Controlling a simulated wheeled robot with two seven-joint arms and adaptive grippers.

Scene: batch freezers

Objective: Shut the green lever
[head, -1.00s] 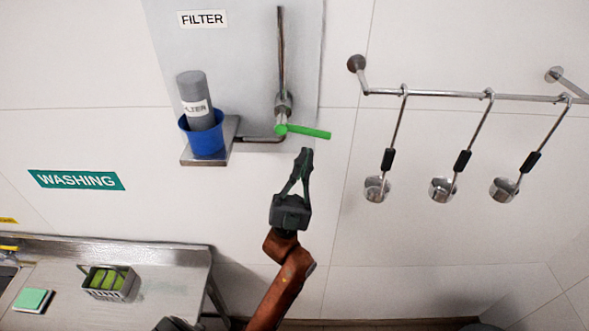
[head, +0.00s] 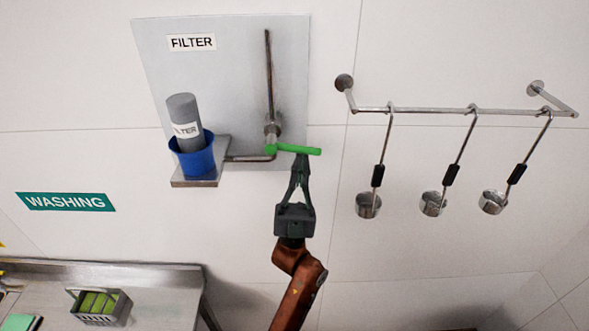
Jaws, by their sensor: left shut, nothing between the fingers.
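The green lever (head: 296,149) sticks out to the right, nearly level, from a valve on a vertical metal pipe (head: 269,80) fixed to the grey wall panel. My left gripper (head: 301,158) is shut and empty, pointing up, with its fingertips just below the outer half of the lever in the picture. I cannot tell whether the fingertips touch it. My right gripper is not in view.
A blue cup (head: 195,158) holding a grey filter cylinder (head: 184,115) stands on a small metal shelf (head: 196,183) left of the valve. Several ladles hang from a wall rail (head: 430,110) at right. A steel counter (head: 170,285) with a sponge basket (head: 101,306) is lower left.

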